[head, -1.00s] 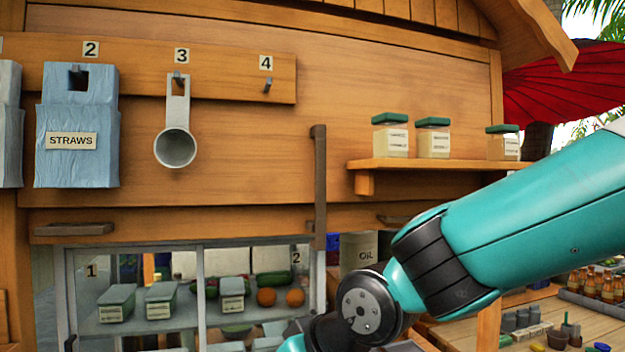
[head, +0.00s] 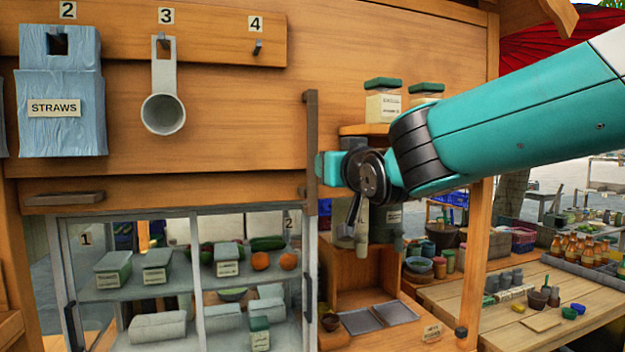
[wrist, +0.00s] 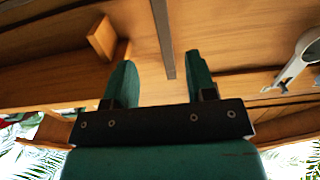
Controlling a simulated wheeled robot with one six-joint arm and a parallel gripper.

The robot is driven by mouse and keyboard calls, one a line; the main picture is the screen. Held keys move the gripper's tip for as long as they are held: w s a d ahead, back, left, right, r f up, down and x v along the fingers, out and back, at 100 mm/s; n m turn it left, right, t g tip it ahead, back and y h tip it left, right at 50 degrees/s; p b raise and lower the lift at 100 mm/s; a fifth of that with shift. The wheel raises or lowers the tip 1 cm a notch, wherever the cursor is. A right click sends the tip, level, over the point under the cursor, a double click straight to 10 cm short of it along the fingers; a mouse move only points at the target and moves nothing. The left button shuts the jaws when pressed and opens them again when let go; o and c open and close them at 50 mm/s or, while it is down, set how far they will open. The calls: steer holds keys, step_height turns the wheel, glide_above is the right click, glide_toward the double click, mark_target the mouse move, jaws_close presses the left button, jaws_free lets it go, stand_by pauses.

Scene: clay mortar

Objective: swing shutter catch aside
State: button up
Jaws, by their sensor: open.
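The shutter catch appears to be the dark upright bar (head: 311,140) on the wooden wall, above the right end of the glass case. It stands vertical. My gripper (head: 326,168) is just to the right of the bar in the head view, its teal fingers pointing toward the wall. In the wrist view my gripper (wrist: 159,80) is open, and the bar (wrist: 163,35) shows in the gap between the two fingers, closer to the right one. I see no clear contact, and the depth between fingers and bar is hard to tell. Nothing is held.
A wooden shelf with green-lidded jars (head: 383,100) is behind and above my gripper. A metal scoop (head: 163,100) and a straw holder (head: 60,105) hang at left. The glass case (head: 195,280) is below.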

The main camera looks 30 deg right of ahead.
mark_target(313, 161)
steer(key=p+x, duration=0.2)
steer(key=x, duration=1.1)
steer(key=shift+p, duration=0.3)
steer(key=shift+w+d, duration=0.1)
steer(key=shift+w, duration=0.4)
steer(key=shift+f, duration=0.1)
jaws_close()
